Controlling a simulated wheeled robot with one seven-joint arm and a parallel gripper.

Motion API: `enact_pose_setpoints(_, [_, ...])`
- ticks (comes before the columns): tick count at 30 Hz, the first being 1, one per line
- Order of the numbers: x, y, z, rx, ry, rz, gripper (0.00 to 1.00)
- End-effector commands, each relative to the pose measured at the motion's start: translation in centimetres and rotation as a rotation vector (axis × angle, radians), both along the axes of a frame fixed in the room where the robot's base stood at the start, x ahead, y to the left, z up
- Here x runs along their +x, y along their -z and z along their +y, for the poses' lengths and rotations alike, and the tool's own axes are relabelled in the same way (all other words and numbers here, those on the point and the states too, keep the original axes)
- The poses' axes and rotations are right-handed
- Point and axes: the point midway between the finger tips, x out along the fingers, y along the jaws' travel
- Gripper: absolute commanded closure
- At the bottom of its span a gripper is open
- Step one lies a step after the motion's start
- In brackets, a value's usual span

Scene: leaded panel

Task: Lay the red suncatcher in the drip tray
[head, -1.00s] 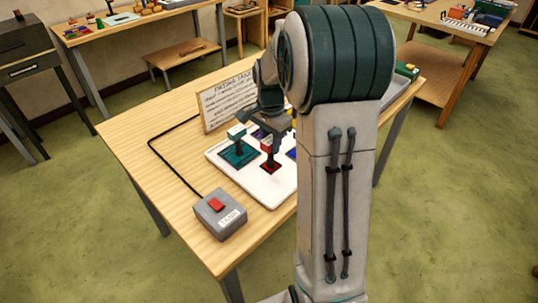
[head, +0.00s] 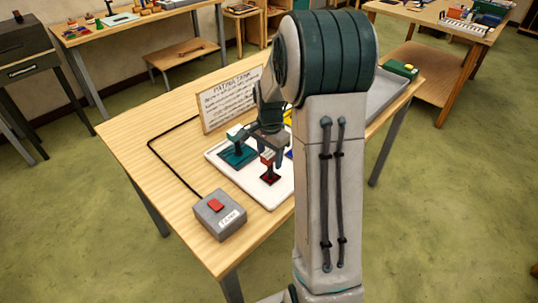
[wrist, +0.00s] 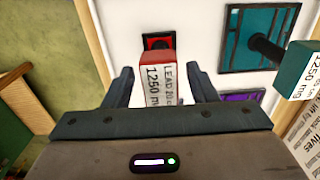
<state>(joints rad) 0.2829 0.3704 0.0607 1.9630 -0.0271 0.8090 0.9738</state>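The red suncatcher is a small dark-red square plate (head: 270,177) with an upright stem and a red-and-white block on top, standing on a white board (head: 244,184). Its block (wrist: 154,72) carries a label with "LEAD" and "1250" in the wrist view. My gripper (head: 268,153) points down over it. In the wrist view my gripper (wrist: 162,85) is open, with one finger on each side of the block and gaps showing. A grey tray (head: 398,97), apparently the drip tray, lies at the table's right end, partly hidden behind my arm.
A teal suncatcher (head: 238,153) stands close by on the board; its block (wrist: 300,70) is right of my gripper in the wrist view. A purple piece (wrist: 242,96) lies nearby. A lettered sign (head: 232,100) stands behind. A grey box with a red button (head: 219,214) sits front left.

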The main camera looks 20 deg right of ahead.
Motion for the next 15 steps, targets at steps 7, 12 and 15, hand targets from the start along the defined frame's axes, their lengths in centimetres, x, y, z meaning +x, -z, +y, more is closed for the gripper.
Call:
enact_pose_setpoints(7, [0.0, -0.4, 0.0, 0.0, 0.001, 0.0, 0.48])
enact_pose_setpoints(12, [0.1, -2.6, 0.0, -0.001, 0.0, -0.005, 0.48])
enact_pose_setpoints(15, [0.1, -4.9, 0.0, -0.002, 0.0, -0.006, 0.48])
